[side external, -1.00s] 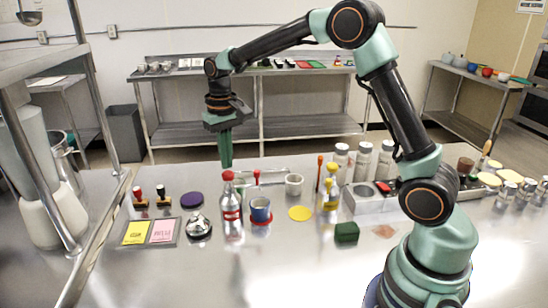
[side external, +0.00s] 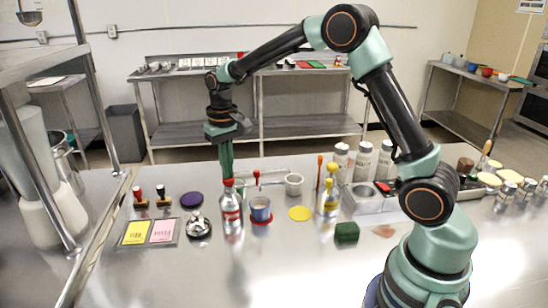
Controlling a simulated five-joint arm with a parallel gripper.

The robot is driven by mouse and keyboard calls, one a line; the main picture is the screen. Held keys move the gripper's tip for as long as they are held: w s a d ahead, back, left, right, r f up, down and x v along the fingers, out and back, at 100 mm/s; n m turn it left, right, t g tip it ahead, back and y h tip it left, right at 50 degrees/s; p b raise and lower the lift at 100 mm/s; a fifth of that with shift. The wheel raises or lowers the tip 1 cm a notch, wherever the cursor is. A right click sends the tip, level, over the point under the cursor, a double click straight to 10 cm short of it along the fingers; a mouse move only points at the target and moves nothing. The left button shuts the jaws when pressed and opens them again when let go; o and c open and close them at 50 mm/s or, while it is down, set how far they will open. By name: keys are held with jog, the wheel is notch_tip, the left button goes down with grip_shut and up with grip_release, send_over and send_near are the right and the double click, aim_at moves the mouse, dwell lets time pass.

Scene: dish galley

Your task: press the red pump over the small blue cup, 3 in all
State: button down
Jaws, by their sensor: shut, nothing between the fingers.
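The red pump (side external: 229,183) tops a silvery bottle with a red label (side external: 232,214), standing upright left of centre on the steel counter. The small blue cup (side external: 261,210) stands just right of the bottle on a red disc (side external: 262,222). Whether the pump's spout lies over the cup is too small to tell. My gripper (side external: 228,174) is shut and empty, pointing straight down. Its fingertips are right at the top of the red pump and appear to touch it. The pump head sits low on its bottle. The cup's contents cannot be made out.
A second red-topped item (side external: 256,178) stands behind the cup. A yellow-topped bottle (side external: 328,196), a yellow disc (side external: 300,213) and a white cup (side external: 293,184) are to the right. A bell (side external: 198,227) and a card tray (side external: 149,232) lie left. The front counter is clear.

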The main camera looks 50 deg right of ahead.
jog(key=shift+r, duration=1.45)
jog(key=shift+f, duration=0.15)
jog(key=shift+f, duration=1.4)
jog(key=shift+r, duration=1.55)
jog(key=shift+f, duration=0.1)
